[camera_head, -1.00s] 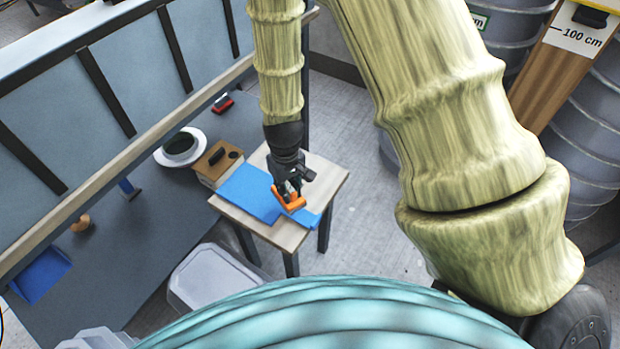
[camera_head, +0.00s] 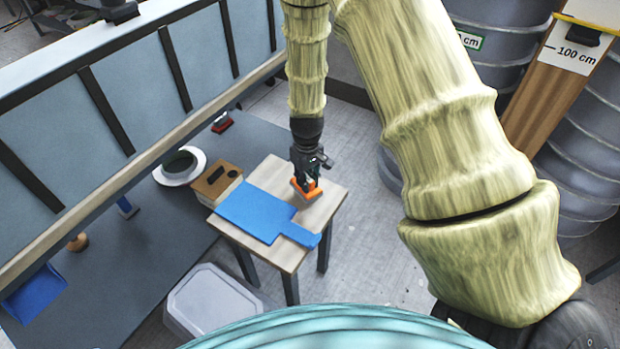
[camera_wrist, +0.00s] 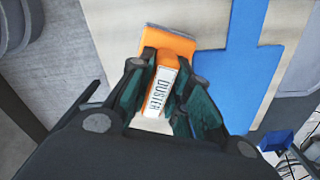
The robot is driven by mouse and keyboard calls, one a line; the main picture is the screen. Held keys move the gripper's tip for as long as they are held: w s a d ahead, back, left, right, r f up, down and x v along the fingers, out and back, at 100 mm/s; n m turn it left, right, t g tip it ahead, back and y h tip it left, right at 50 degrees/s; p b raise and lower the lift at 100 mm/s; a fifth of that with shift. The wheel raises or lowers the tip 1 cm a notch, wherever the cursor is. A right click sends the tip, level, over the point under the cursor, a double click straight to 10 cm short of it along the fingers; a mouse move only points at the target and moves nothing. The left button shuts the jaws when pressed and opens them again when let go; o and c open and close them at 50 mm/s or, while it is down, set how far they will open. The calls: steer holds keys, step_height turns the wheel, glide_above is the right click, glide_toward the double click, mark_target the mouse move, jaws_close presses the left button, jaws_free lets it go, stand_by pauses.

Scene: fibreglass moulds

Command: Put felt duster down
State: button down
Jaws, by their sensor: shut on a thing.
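The felt duster is an orange block with a grey felt edge and a white label reading DUSTER; it shows in the wrist view (camera_wrist: 170,50) and in the head view (camera_head: 304,189). My gripper (camera_head: 306,178) is shut on it, with a dark finger on each side of the label in the wrist view (camera_wrist: 160,88). The duster is over the small wooden table (camera_head: 325,205), right of the blue paddle-shaped sheet (camera_head: 258,212). I cannot tell whether its underside touches the tabletop. The fingers hide part of its sides.
A wooden box with dark items (camera_head: 217,185) stands left of the table, near a white round dish (camera_head: 180,167) on the grey bench. A pale lidded bin (camera_head: 212,298) is on the floor in front. The table's right part is bare.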

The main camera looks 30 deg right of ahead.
mark_target(310, 180)
steer(key=w+d, duration=0.2)
steer(key=shift+w+d+f, duration=0.15)
steer(key=shift+w+f, duration=0.05)
steer(key=shift+w, duration=0.1)
steer(key=shift+f+p, duration=0.4)
steer(key=shift+f, duration=1.3)
steer(key=shift+f, duration=0.1)
steer(key=c, duration=1.3)
jaws_free()
step_height(310, 180, up, 12)
steer(key=shift+r+b, duration=0.1)
steer(key=shift+b, duration=0.4)
